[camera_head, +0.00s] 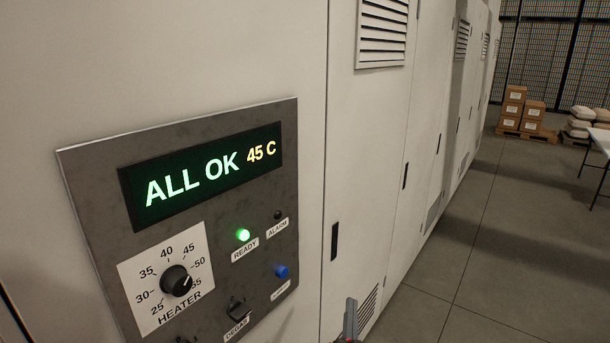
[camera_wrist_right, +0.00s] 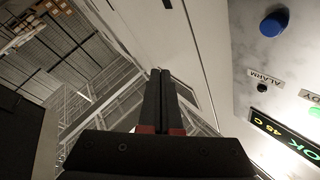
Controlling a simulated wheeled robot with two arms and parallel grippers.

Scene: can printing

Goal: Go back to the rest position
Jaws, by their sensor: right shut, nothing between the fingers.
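My right gripper (camera_head: 350,322) shows at the bottom edge of the head view, to the right of the control panel (camera_head: 110,190) and apart from it. In the right wrist view its two dark fingers (camera_wrist_right: 160,90) are together with nothing between them. The panel display (camera_head: 205,172) reads "ALL OK 45 C". The green READY lamp (camera_head: 243,235) is lit and the ALARM lamp (camera_head: 278,215) is dark. The heater knob (camera_head: 176,281) and a blue button (camera_head: 281,271) sit below. My left gripper is not in view.
White machine cabinets (camera_head: 375,150) run back along the left. The grey floor (camera_head: 480,260) to the right is open. Cardboard boxes (camera_head: 515,108) on a pallet, white sacks (camera_head: 582,118) and a table (camera_head: 600,140) stand at the far right.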

